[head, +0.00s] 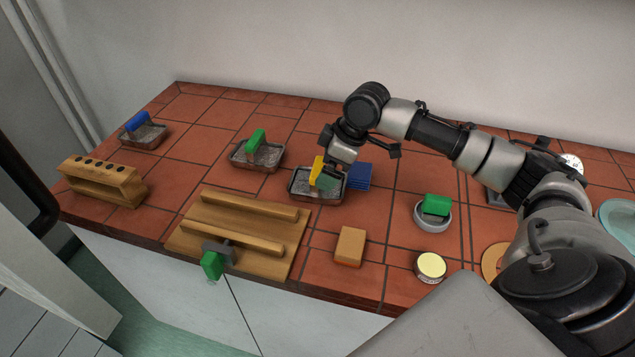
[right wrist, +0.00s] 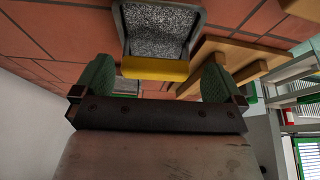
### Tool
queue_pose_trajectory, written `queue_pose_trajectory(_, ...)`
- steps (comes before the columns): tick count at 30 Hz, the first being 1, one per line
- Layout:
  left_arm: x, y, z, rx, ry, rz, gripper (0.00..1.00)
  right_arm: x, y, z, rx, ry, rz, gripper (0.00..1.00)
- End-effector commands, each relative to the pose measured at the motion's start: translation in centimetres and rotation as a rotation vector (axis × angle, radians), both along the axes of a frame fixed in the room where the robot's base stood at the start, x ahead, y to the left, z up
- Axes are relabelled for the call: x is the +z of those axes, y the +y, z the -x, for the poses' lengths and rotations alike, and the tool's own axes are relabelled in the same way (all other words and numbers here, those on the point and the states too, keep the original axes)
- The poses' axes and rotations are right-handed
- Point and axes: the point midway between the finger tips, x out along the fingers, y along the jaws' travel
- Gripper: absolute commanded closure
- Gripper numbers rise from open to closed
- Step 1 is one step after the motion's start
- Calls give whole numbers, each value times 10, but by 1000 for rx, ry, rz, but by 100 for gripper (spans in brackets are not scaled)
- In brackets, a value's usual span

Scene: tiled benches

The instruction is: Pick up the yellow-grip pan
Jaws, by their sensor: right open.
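The yellow-grip pan (head: 301,192) is a small grey tray with a speckled inside and an upright yellow grip (head: 316,169). It sits on the tiled bench near the middle. My right gripper (head: 328,180) is over the pan, right at the grip, and covers part of it. In the right wrist view the pan (right wrist: 158,30) lies ahead, and the yellow grip (right wrist: 155,69) shows between the green fingers of my right gripper (right wrist: 158,78). The fingers are apart, with a gap on each side of the grip. My left gripper is in neither view.
A blue ribbed block (head: 360,176) stands close on the pan's right. A green-grip pan (head: 244,163) is to its left, a blue-grip pan (head: 150,138) farther left. A wooden board with rails (head: 190,243) and a tan block (head: 350,245) lie in front.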

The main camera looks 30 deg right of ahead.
Motion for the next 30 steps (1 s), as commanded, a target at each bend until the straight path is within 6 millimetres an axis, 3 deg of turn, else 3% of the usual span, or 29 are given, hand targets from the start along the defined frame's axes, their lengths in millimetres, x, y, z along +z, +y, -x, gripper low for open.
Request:
queue_pose_trajectory(10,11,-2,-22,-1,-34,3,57,-39,15,-18,1,0,0,0)
queue_pose_trajectory(19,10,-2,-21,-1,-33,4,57,-45,17,-20,1,-1,1,0)
queue_pose_trajectory(27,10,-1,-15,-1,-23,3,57,-45,17,-20,1,-1,1,40)
queue_pose_trajectory(30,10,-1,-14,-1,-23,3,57,-44,17,-20,0,-3,0,44)
